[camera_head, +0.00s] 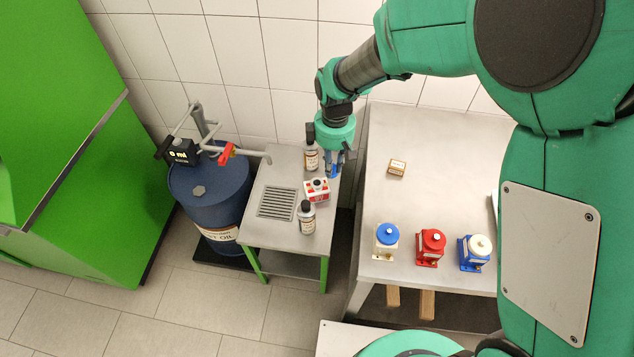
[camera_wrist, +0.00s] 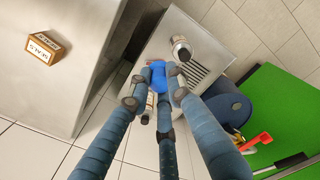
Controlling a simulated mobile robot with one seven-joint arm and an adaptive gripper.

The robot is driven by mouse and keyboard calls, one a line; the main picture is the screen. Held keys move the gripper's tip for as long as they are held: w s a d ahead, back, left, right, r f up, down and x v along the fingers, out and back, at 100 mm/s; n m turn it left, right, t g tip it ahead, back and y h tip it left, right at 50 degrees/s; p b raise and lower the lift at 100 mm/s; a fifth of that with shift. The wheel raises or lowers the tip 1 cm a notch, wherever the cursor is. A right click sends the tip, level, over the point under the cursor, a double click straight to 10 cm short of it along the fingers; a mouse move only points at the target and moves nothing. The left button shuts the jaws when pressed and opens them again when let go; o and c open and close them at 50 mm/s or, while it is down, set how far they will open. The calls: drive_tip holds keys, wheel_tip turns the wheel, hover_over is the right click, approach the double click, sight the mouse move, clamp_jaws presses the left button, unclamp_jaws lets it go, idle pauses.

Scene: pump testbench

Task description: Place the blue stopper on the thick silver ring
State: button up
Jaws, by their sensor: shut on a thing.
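My gripper (camera_head: 335,168) is over the right edge of the small steel side table, pointing down. In the wrist view its dark fingers (camera_wrist: 160,92) are closed around a bright blue piece (camera_wrist: 158,72), which appears to be the blue stopper. The fingers hide part of it. A red and white unit (camera_head: 317,190) stands on the side table just below and left of my gripper in the head view. I cannot make out the thick silver ring clearly in either view.
Bottles (camera_head: 311,155) (camera_head: 307,218) stand close to the gripper on the side table (camera_head: 262,180). The larger table (camera_head: 430,150) bears a small box (camera_head: 397,168) and blue-topped (camera_head: 387,238), red (camera_head: 431,245) and white-topped (camera_head: 475,250) units. A blue barrel (camera_head: 210,200) stands left.

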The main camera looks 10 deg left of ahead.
wheel_tip(320, 180, down, 21)
drive_tip(key=shift+w, duration=0.15)
drive_tip(key=shift+f, duration=0.1)
drive_tip(key=b, duration=0.2)
hover_over(317, 182)
drive_tip(key=shift+f, duration=0.75)
drive_tip(key=shift+f+b, duration=0.4)
drive_tip(key=shift+f, duration=1.3)
drive_tip(key=shift+f, duration=0.15)
drive_tip(key=o, duration=0.9)
